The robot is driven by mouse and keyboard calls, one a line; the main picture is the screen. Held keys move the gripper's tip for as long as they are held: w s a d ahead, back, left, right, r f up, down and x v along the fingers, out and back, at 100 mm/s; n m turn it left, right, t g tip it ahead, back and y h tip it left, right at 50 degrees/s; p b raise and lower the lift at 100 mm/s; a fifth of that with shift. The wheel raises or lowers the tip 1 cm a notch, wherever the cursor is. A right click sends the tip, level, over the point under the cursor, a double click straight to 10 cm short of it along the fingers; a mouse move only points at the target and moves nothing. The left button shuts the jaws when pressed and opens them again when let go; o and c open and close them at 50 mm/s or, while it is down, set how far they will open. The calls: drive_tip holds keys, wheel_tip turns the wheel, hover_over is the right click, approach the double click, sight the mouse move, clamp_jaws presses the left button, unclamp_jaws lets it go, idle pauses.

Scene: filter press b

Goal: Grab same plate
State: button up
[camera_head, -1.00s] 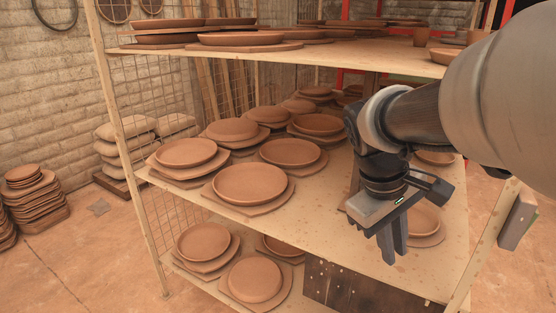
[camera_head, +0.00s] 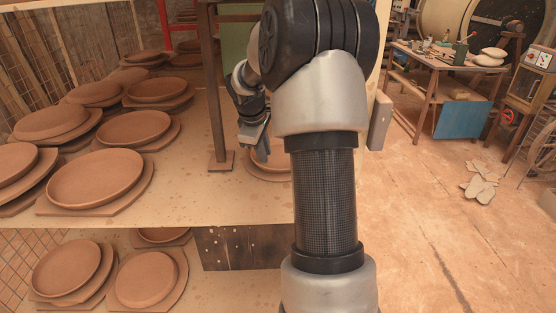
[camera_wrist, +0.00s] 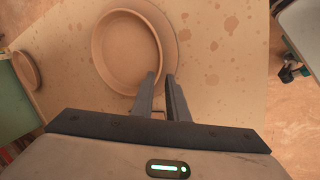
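A round clay plate (camera_wrist: 130,45) with a raised rim lies on a thin flat board (camera_wrist: 172,38) on the shelf in the wrist view. In the head view this plate (camera_head: 268,168) is mostly hidden behind my arm. My gripper (camera_wrist: 161,76) is open, with a narrow gap between its fingers. In the wrist view its fingertips overlap the plate's lower right rim, which shows between them. I cannot tell whether they touch it. In the head view my gripper (camera_head: 262,150) points down over the plate.
Several other clay plates (camera_head: 95,178) on boards fill the left of the shelf (camera_head: 215,205). A wooden post (camera_head: 216,90) stands left of my gripper. More plates (camera_head: 147,280) lie on the lower shelf. A workbench (camera_head: 450,65) stands at the back right, with open floor before it.

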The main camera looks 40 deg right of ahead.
drive_tip(key=b+x, duration=0.1)
drive_tip(key=x, duration=0.6)
drive_tip(key=shift+w+d+f, duration=0.15)
drive_tip(key=shift+d+f, duration=0.1)
drive_tip(key=shift+d, duration=0.05)
clamp_jaws()
drive_tip(key=shift+r, duration=0.2)
